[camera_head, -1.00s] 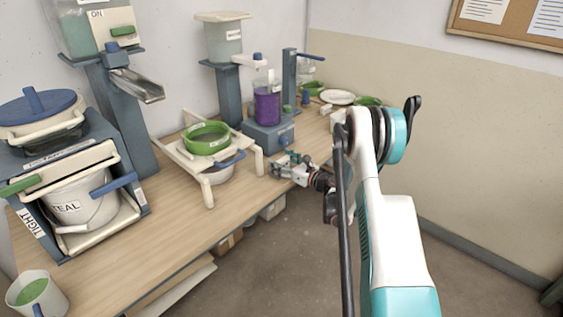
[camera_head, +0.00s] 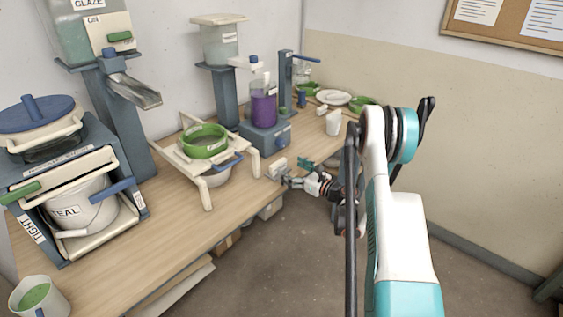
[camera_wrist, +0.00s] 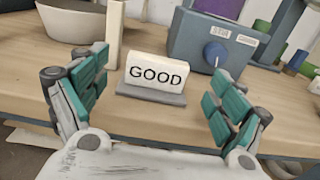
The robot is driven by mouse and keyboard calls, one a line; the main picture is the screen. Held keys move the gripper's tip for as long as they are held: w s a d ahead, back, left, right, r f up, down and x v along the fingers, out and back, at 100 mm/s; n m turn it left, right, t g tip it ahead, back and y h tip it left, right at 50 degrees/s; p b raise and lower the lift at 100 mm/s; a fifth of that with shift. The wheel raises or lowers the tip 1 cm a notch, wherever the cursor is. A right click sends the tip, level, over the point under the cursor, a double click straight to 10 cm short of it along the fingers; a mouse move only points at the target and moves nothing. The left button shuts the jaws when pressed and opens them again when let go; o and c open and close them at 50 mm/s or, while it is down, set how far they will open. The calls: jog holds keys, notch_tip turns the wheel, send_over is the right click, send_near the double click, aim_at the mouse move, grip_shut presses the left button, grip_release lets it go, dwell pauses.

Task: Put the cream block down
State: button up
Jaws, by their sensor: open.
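The cream block (camera_wrist: 157,73), lettered GOOD, stands upright on a thin grey base (camera_wrist: 151,94) on the wooden table, near its front edge. In the head view the block (camera_head: 277,167) is just left of my gripper (camera_head: 297,173). In the wrist view my gripper (camera_wrist: 155,88) is open, with one teal-padded finger on each side of the block and clear space between. The fingers do not touch the block, and nothing is held.
A blue-grey mixer with a dial (camera_wrist: 216,46) stands behind and right of the block. A cream stand (camera_head: 207,191) with a green sieve (camera_head: 204,141) is to the left. A white cup (camera_head: 333,123) is farther back. Floor lies beyond the front edge.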

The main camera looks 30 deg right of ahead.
jog(key=shift+b+v, duration=0.85)
jog(key=shift+v, duration=1.8)
